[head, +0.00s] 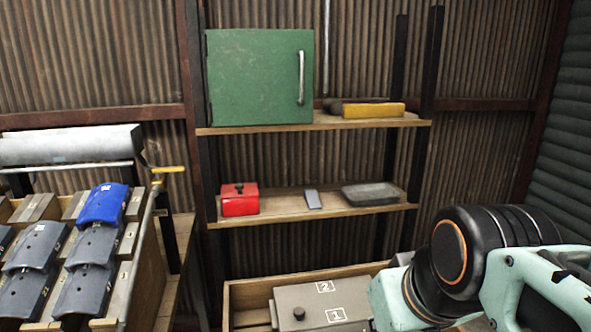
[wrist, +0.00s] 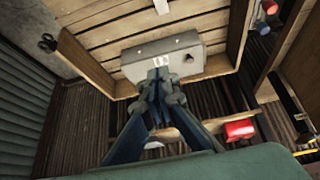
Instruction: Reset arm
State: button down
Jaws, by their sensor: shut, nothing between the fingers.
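My gripper (wrist: 162,75) is shut and empty in the wrist view, its dark fingertips together. In that view the fingertips overlap the near side of a grey box (wrist: 195,52); I cannot tell whether they touch it. The same grey box, marked 1 and 2, shows in the head view (head: 300,300) inside a wooden crate (head: 250,288) at the bottom. My arm fills the lower right of the head view and hides part of the crate; the gripper itself does not show there.
Shelves behind hold a green cabinet (head: 255,78), a yellow-and-dark item (head: 373,111), a red box (head: 241,206), a small grey item (head: 313,200) and a grey tray (head: 372,200). At left, several dark modules and a blue one (head: 103,204) sit on a wooden rack.

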notch_tip(320, 180, up, 20)
jog(key=s+d+m+p, duration=0.1)
jog(key=s+p, duration=0.1)
jog(key=p, duration=2)
jog(key=shift+s+d+m+h, duration=0.15)
jog(key=shift+d+m+h, duration=0.15)
jog(key=shift+m, duration=0.1)
jog(key=shift+a, duration=0.1)
